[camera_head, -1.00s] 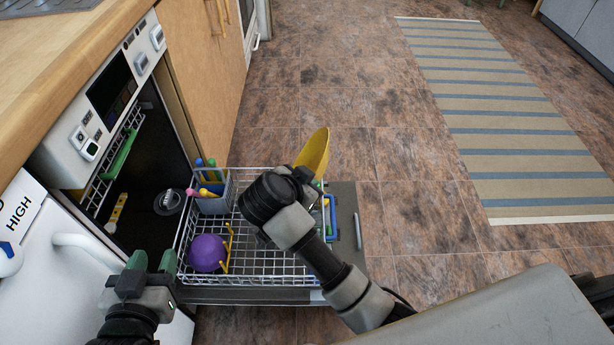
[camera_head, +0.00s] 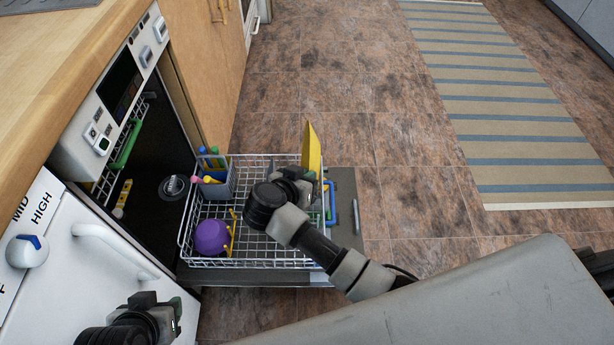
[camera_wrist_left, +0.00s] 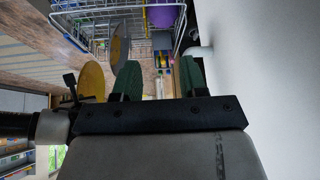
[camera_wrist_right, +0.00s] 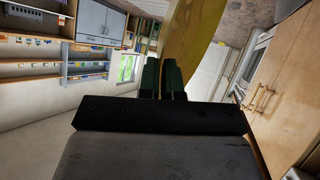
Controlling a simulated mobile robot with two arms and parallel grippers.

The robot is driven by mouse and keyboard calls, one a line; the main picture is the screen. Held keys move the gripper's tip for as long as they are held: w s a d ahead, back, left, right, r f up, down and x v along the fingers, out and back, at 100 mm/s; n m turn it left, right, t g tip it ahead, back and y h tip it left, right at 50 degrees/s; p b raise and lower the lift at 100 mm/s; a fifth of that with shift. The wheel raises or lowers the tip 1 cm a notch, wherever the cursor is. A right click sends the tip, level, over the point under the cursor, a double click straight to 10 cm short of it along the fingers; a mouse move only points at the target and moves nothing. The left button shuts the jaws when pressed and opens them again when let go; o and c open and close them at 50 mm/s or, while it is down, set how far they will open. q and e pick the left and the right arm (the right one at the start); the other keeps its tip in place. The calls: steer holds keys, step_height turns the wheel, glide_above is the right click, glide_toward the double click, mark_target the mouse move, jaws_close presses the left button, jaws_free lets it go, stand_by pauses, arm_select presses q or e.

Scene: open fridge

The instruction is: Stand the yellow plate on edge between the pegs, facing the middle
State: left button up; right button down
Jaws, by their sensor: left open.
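The yellow plate (camera_head: 312,150) is held up on edge above the right side of the dishwasher rack (camera_head: 285,250), seen nearly edge-on. My right gripper (camera_head: 300,181) is shut on its lower edge; the plate rises past the fingers in the right wrist view (camera_wrist_right: 190,40). Yellow pegs (camera_head: 232,236) stand in the rack beside a purple bowl (camera_head: 211,237), left of the plate. My left gripper (camera_head: 165,306) is open and empty near the dishwasher front, away from the rack. The left wrist view shows its green fingers apart (camera_wrist_left: 160,80). My right arm hides part of the rack.
A cutlery basket (camera_head: 218,180) with colourful handles fills the rack's back left corner. Blue and green items (camera_head: 329,205) are at its right side. The white panel with a handle (camera_head: 110,245) stands at left. The middle of the rack looks clear.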

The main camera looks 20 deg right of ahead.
steer(key=shift+r, duration=0.15)
steer(key=shift+a+p, duration=0.1)
steer(key=shift+p, duration=0.55)
steer(key=shift+f+b, duration=0.8)
steer(key=shift+f, duration=1.05)
steer(key=shift+f+b, duration=0.3)
steer(key=shift+f, duration=0.35)
arm_select(q)
steer(key=shift+w+d+r+t+h, duration=0.15)
steer(key=shift+w+d+r+t, duration=0.1)
steer(key=shift+w+t, duration=0.25)
steer(key=shift+w+d+r+t+h, duration=0.15)
steer(key=shift+w+r+t, duration=0.1)
steer(key=shift+w+t, duration=0.3)
steer(key=shift+w+d+r+t+h, duration=0.1)
steer(key=shift+w+d+r+t, duration=0.2)
steer(key=shift+w, duration=0.35)
arm_select(e)
steer(key=shift+f, duration=0.45)
arm_select(q)
steer(key=shift+a, duration=0.1)
steer(key=shift+s+a+f+g, duration=0.15)
steer(key=shift+s+f+g, duration=0.05)
steer(key=shift+s+g, duration=0.2)
steer(key=shift+s+a+f+g, duration=0.15)
steer(key=shift+s+f+g, duration=0.1)
steer(key=shift+s, duration=0.2)
